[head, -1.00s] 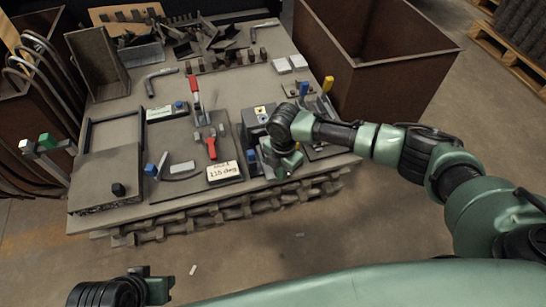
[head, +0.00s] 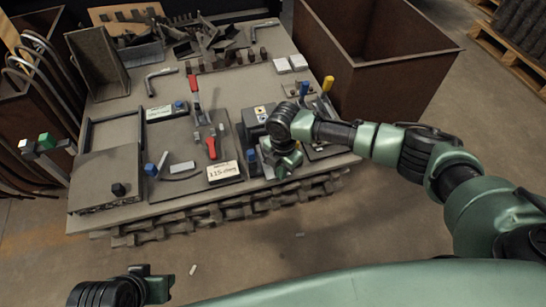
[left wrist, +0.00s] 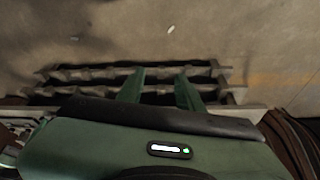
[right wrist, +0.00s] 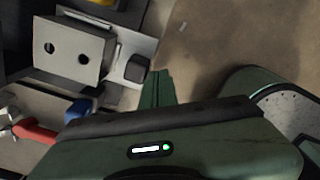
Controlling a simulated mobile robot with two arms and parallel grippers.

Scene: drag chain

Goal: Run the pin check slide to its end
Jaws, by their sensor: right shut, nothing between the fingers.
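In the right wrist view a pale block with two dark holes (right wrist: 75,50) sits on a light plate, with a black knob (right wrist: 137,68) beside it. I cannot tell for sure which part is the pin check slide. My right gripper (head: 283,168) is at the front right of the bench in the head view and hides part of the fixture under it. Its fingers (right wrist: 157,88) are together and empty, near the black knob; contact is unclear. My left gripper (head: 158,286) is away from the bench at the lower left; its fingers (left wrist: 160,88) are apart and empty.
A blue knob (right wrist: 80,110) and a red handle (right wrist: 35,130) are near the block. The bench also holds a red-handled clamp (head: 194,88), a sign (head: 223,172) and a grey tray (head: 105,170). A large brown bin (head: 400,75) stands behind right.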

